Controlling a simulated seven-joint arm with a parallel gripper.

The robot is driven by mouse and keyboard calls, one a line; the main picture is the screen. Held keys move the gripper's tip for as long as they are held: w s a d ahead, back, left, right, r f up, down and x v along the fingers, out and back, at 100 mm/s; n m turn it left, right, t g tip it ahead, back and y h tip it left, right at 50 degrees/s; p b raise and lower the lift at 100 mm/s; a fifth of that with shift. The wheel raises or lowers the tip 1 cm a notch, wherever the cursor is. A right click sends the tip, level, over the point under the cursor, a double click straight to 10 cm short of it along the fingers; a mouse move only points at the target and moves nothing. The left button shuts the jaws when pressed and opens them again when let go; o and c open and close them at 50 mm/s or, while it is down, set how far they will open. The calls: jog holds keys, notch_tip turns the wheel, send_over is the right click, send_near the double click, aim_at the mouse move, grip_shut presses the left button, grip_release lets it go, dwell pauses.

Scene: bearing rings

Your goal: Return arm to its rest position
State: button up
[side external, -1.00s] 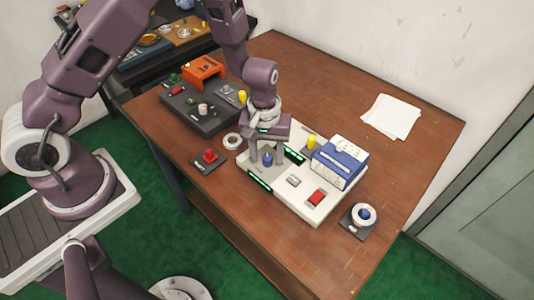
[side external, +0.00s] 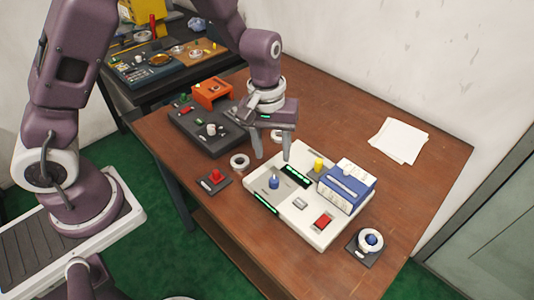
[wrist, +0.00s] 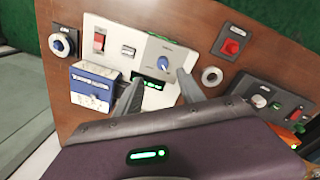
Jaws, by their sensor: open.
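My gripper (side external: 272,150) is open and empty, raised above the back edge of the white control panel (side external: 318,237). The panel lies on the wooden table and carries a blue knob (side external: 274,182), green displays, a yellow knob (side external: 318,165), a red switch (side external: 323,220) and a blue-and-white box (side external: 347,186). In the wrist view, the open fingers (wrist: 158,92) show in front of the panel (wrist: 110,25), with the blue knob (wrist: 164,62) beyond them. The fingers are apart from the knob.
A dark panel (side external: 205,138) with an orange block (side external: 212,92) stands at the back left. Paper sheets (side external: 398,141) lie at the right. Another equipment table (side external: 165,60) stands behind.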

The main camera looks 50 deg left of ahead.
jog(key=s+a+r+m+t+h, duration=0.15)
jog(key=s+r, duration=0.35)
jog(key=r, duration=0.8)
jog(key=s+a+r+m+t+y, duration=0.1)
jog(key=s+a+r+m+t, duration=0.1)
jog(key=s, duration=0.6)
jog(key=s+a+r+m+t+y, duration=0.1)
jog(key=s+a+r+m, duration=0.1)
jog(key=s+r, duration=0.3)
jog(key=s+m, duration=0.1)
jog(key=s, duration=0.2)
jog(key=shift+s+a+r+t, duration=0.15)
jog(key=shift+s+r+t, duration=0.1)
jog(key=shift+r+t, duration=0.1)
